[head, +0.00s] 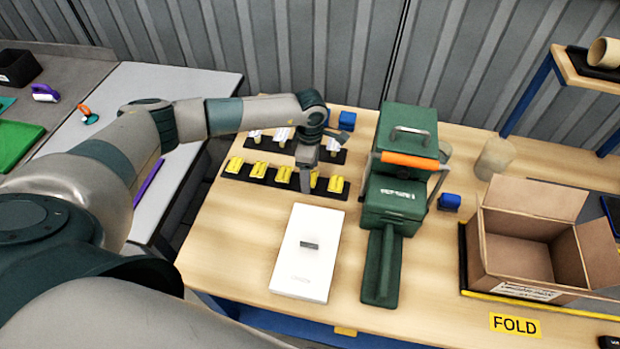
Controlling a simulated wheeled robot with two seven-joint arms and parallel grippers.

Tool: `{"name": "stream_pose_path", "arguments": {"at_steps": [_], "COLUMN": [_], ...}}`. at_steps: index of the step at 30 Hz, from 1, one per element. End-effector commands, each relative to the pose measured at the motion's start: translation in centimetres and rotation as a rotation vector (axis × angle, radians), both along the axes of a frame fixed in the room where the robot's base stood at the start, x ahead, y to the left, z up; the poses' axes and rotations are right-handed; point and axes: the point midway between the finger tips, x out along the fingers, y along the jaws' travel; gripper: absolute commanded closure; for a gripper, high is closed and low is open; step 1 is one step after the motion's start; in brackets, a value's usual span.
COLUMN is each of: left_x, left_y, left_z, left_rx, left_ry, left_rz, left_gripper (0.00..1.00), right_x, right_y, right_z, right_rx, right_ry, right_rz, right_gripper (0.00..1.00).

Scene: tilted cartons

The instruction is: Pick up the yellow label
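Several yellow labels, one of them at the left end (235,165), stand in a row on a black strip (271,181) on the wooden table. My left gripper (305,186) points down at this row, right of its middle, and partly hides the labels behind it. One yellow label (284,175) shows just left of the gripper and another (336,184) to its right. The fingers are small and seen nearly edge on, so I cannot tell whether they are open, or touching or holding a label. My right gripper is not in view.
A second black strip with white pieces (254,136) lies behind. A white box (307,252) lies in front. An open carton (520,247) sits at the right, behind a yellow FOLD sign (515,325).

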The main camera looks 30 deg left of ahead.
Motion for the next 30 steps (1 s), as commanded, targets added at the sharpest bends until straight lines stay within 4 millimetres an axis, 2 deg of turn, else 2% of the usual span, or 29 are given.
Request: {"name": "stream_pose_path", "arguments": {"at_steps": [26,28,30], "left_x": [0.0,0.0,0.01], "left_y": [0.0,0.0,0.0], "left_z": [-0.37,-0.38,-0.38], "left_rx": [0.0,0.0,0.0], "left_ry": [0.0,0.0,0.0], "left_rz": [0.0,0.0,0.0], "left_gripper": [0.31,0.43,0.6], "right_x": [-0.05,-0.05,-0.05], "right_y": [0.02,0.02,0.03], "right_z": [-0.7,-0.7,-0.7], "right_rx": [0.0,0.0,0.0], "right_ry": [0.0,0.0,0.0], "right_rz": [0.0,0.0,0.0], "right_gripper": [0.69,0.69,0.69]}}
